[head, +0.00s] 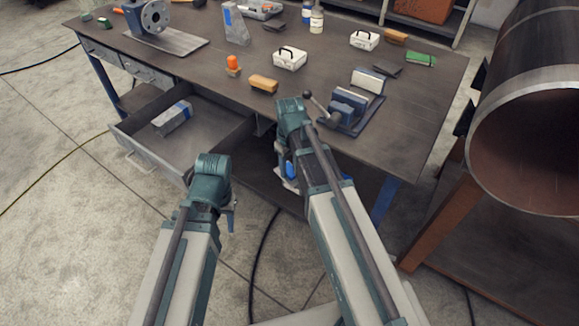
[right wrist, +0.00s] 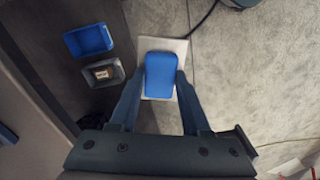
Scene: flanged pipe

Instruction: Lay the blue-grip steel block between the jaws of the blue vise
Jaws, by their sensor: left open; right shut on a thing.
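The steel block with its blue grip (right wrist: 161,75) is in my right gripper (right wrist: 160,82); pale steel shows around the grip in the right wrist view. In the head view the block (head: 290,172) hangs below my right wrist, in front of the bench's front edge and partly hidden by the arm. My right gripper (head: 288,165) is shut on it. The blue vise (head: 350,103) stands on the bench's front right part, beyond the right wrist, its jaws apart and its handle toward the left. My left gripper (head: 229,214) is open and empty, low before the open drawer.
The open drawer (head: 140,138) holds a grey block with a blue band (head: 172,118). A wooden-backed brush (head: 263,84), white boxes (head: 290,58) and a green-topped item (head: 421,59) lie on the bench. A large pipe (head: 530,120) stands at right. Blue and grey bins (right wrist: 90,41) sit below.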

